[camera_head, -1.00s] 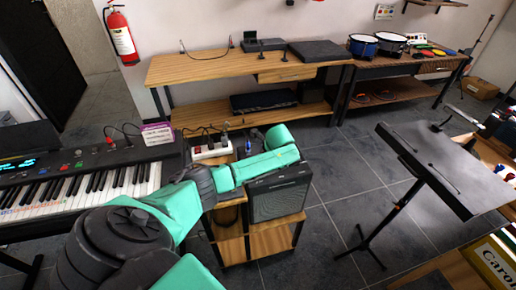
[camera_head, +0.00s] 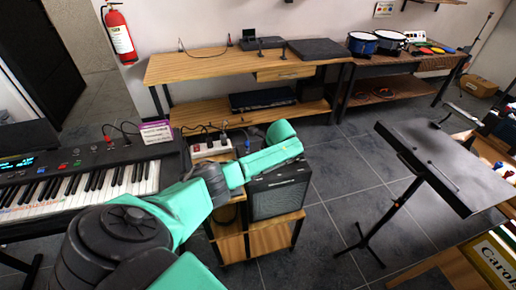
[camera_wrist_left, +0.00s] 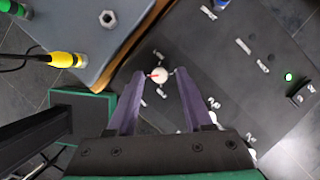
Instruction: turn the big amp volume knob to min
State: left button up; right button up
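The big amp (camera_head: 279,197) is a dark box with a grey grille front, standing on a wooden shelf stand. My left arm reaches over its top in the head view and hides most of its panel and the left gripper there. In the left wrist view the dark amp panel (camera_wrist_left: 235,65) fills the right side. A small white knob (camera_wrist_left: 160,76) with a red mark sits on it. My left gripper (camera_wrist_left: 160,73) is open, its purple fingers on either side of this knob with a visible gap. The panel's lettering is too blurred to read. My right gripper is not in view.
More white knobs (camera_wrist_left: 213,117) sit along the panel near my right finger. A white power strip (camera_head: 211,149) and keyboard (camera_head: 80,188) are left; a music stand (camera_head: 435,165) is right.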

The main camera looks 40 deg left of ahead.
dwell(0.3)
pick_arm(q)
jog(key=v, duration=1.4)
jog(key=shift+r, duration=0.3)
